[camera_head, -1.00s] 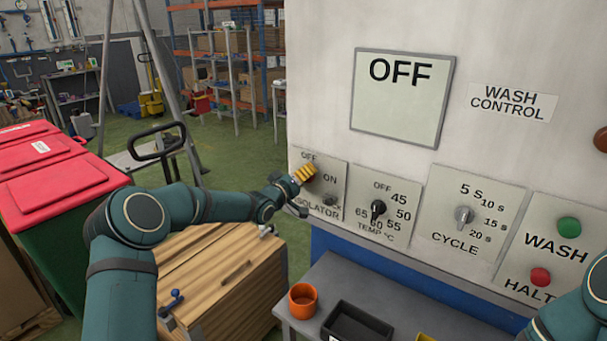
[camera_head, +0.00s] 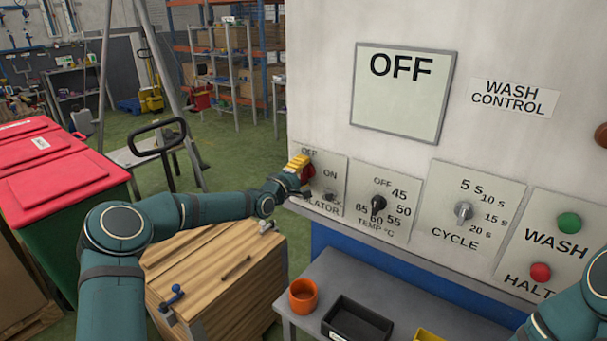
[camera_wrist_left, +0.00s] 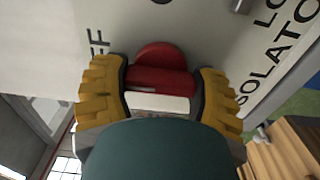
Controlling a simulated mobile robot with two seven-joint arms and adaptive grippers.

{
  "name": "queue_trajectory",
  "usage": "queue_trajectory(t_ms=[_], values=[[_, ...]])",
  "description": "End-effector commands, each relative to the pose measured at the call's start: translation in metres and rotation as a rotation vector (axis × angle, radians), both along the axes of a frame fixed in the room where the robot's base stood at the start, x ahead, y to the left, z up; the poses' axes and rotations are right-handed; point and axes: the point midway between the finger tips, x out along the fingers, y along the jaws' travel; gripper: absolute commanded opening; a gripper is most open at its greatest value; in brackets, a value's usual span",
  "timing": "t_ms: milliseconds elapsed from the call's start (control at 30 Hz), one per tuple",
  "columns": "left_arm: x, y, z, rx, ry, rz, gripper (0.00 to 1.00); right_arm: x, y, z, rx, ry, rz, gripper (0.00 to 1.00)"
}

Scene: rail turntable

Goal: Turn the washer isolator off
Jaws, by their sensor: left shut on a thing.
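The isolator panel (camera_head: 331,178) is at the left end of the white wash cabinet, lettered OFF and ON. My left gripper (camera_head: 301,167) is at this panel, near the OFF lettering, and partly covers it. In the left wrist view the red isolator knob (camera_wrist_left: 163,70) sits between the two yellow fingers of my left gripper (camera_wrist_left: 162,92), which is shut on it. The knob's exact pointing direction is hard to tell. The display (camera_head: 401,98) above reads OFF. The right gripper is out of view; only part of my right arm shows at the lower right.
The temperature knob (camera_head: 378,204), cycle knob (camera_head: 464,211), green WASH button (camera_head: 569,224) and red HALT button (camera_head: 540,272) are to the right. Below are a grey bench with an orange cup (camera_head: 303,295) and black tray (camera_head: 357,322), and a wooden crate (camera_head: 219,284).

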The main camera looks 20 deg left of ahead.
Motion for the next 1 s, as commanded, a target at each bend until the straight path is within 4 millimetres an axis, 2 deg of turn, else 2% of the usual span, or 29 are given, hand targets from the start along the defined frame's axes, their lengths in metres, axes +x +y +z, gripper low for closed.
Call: queue_trajectory(t_ms=[467,500,567,600,1000], values=[[-0.0003,-0.0003,-0.002,-0.014,0.009,-0.001,0.27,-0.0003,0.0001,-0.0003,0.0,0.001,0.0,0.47],[-0.0003,-0.0003,-0.0019,-0.014,0.009,-0.001,0.72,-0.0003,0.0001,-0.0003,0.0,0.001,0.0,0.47],[-0.0003,-0.0002,-0.0018,-0.013,0.009,-0.001,0.93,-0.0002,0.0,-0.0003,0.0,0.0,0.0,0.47],[-0.0003,-0.0002,-0.0016,-0.013,0.008,-0.001,0.96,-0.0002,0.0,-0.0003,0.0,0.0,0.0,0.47],[-0.0051,0.0024,0.0,-0.012,0.005,0.0,0.96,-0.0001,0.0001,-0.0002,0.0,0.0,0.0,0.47]])
